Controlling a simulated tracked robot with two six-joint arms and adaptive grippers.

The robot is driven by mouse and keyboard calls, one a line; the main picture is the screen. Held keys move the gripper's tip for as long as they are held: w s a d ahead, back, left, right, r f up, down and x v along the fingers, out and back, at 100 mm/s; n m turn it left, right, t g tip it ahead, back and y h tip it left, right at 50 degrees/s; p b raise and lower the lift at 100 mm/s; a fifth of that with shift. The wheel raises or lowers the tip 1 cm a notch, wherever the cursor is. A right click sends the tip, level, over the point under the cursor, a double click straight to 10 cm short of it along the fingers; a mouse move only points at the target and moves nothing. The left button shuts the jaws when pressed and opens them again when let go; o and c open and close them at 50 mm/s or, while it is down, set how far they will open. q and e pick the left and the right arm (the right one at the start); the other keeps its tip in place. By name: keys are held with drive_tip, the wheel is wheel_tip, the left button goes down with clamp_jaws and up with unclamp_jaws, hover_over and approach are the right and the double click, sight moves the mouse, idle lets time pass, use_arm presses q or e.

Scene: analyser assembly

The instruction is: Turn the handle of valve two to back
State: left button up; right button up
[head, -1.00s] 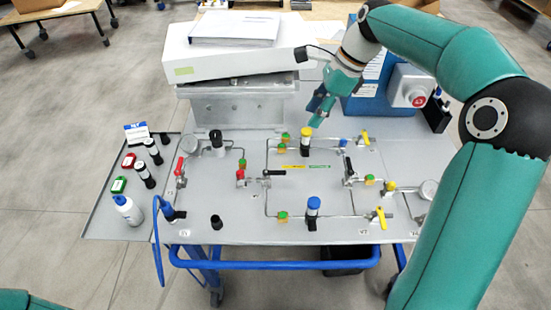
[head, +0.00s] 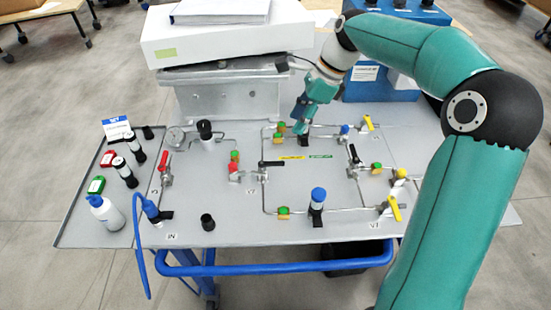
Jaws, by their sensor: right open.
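Several lever valves stand on the grey panel (head: 235,215). Their number labels are too small to read surely, so I cannot tell which is valve two. A black handle (head: 272,163) left of centre points right. Another black handle (head: 353,154) right of centre points toward the back. A red handle (head: 166,160) at the left also points roughly back. Yellow handles (head: 395,208) are at the right. My right gripper (head: 302,114) is open, pointing down over the panel's back middle, behind the black handles. It hides most of a black-based cylinder there. My left gripper is out of view.
A blue-topped cylinder (head: 318,197) stands upright at front centre. A white box (head: 225,38) and a blue case (head: 380,85) stand behind the panel. A side tray (head: 90,225) holds a bottle (head: 106,212) and several small parts. Thin pipes cross the panel.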

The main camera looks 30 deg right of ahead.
sight(272, 163)
drive_tip(key=x, duration=1.5)
drive_tip(key=shift+s, duration=0.1)
drive_tip(key=shift+r, duration=0.1)
clamp_jaws()
drive_tip(key=shift+d, duration=0.15)
